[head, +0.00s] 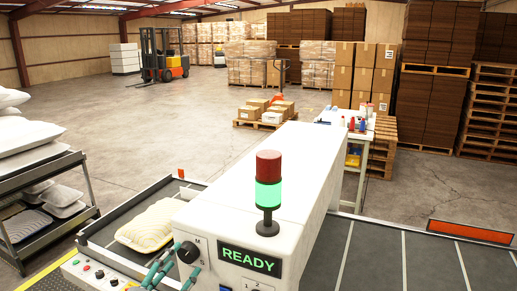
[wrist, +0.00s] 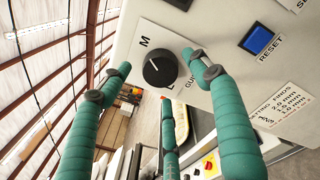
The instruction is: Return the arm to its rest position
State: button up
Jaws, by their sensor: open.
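My gripper (head: 173,266) shows at the lower middle of the head view, in front of the white machine's panel, by the black rotary knob (head: 187,252). In the wrist view its teal fingers (wrist: 156,80) are spread apart around the knob (wrist: 160,70), with nothing held between them. I cannot tell whether a fingertip touches the panel. The knob has an M label at its upper left; other lettering is partly hidden by the right finger. The rest of my arm is out of view.
The white machine (head: 265,165) carries a green-lit signal tower (head: 268,195) and a READY display (head: 249,259). A blue RESET button (wrist: 258,40) is near the right finger. A pillow rack (head: 45,190) stands left.

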jog(key=shift+w+d+r+p, duration=0.2)
jog(key=shift+w+p, duration=0.25)
jog(key=shift+w, duration=0.2)
jog(key=shift+w+d+r+p, duration=0.2)
jog(key=shift+w+p, duration=0.2)
jog(key=shift+w, duration=0.2)
jog(key=shift+w+d+n+p, duration=0.1)
jog(key=shift+w+n+p, duration=0.05)
jog(key=shift+n+p, duration=0.6)
jog(key=shift+s+a+f+b, duration=0.45)
jog(key=shift+s+f+b, duration=0.2)
jog(key=shift+s+b, duration=0.25)
jog(key=m+b, duration=0.3)
jog(key=m, duration=0.4)
send_near(185, 254)
jog(key=s, duration=0.1)
jog(key=s+a+r+m+h+b, duration=0.1)
jog(key=a+r+m+b, duration=0.2)
jog(key=r+m+b, duration=0.35)
jog(key=a+r+m+b, duration=0.3)
jog(key=r+m, duration=0.4)
jog(key=m, duration=0.4)
jog(key=d+f+m+y+b, duration=0.1)
jog(key=d+f+m+b, duration=0.3)
jog(key=f+b, duration=0.9)
jog(key=s+b, duration=0.1)
jog(key=b, duration=1.1)
jog(key=shift+d+f, duration=0.25)
jog(key=shift+f, duration=0.1)
